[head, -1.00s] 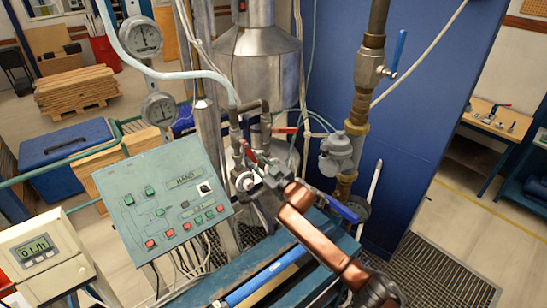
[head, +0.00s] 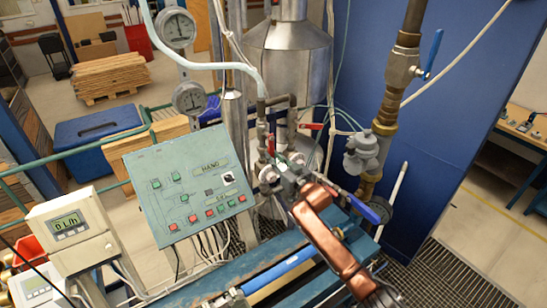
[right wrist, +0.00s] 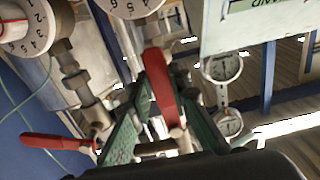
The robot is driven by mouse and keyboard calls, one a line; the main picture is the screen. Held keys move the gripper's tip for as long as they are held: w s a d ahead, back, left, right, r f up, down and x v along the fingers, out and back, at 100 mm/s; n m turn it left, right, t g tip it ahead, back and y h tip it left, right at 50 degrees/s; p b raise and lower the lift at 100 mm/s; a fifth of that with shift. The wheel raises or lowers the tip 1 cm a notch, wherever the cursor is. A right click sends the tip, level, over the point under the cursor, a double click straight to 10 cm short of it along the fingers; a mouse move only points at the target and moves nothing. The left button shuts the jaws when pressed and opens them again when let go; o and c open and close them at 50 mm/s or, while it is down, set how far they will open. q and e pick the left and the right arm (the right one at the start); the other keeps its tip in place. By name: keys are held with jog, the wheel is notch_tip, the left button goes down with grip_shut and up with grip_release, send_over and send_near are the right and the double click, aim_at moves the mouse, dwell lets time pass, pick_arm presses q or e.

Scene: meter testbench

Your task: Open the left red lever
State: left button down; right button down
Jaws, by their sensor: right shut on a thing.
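The left red lever (head: 270,144) sits on the pipework behind the control panel's right edge. My right gripper (head: 274,170) is at this lever, its arm coming from the lower right. In the right wrist view the red lever (right wrist: 161,88) stands upright between the two green-padded fingers (right wrist: 158,135), which are shut on it. The exact contact is partly hidden by the gripper body. A second red lever (head: 312,126) is to the right in the head view; it also shows at the lower left of the right wrist view (right wrist: 52,141). My left gripper is not in view.
The green control panel (head: 185,190) stands left of my right gripper. A blue-handled valve (head: 360,207) is close on the right, beside the vertical pipe (head: 388,110). Round gauges (head: 189,97) and thin hoses are near the pipes. A blue rail (head: 275,277) runs below.

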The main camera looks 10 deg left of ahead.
jog(key=shift+a+f, duration=0.1)
jog(key=shift+f, duration=0.3)
jog(key=c, duration=2.1)
grip_release()
jog(key=shift+s, duration=0.1)
jog(key=o, duration=0.3)
jog(key=shift+r, duration=0.25)
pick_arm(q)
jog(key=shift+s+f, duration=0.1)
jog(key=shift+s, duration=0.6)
pick_arm(e)
jog(key=shift+o, duration=0.2)
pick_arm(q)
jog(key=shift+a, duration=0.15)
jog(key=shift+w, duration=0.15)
pick_arm(e)
jog(key=v, duration=1.2)
jog(key=shift+r, duration=0.1)
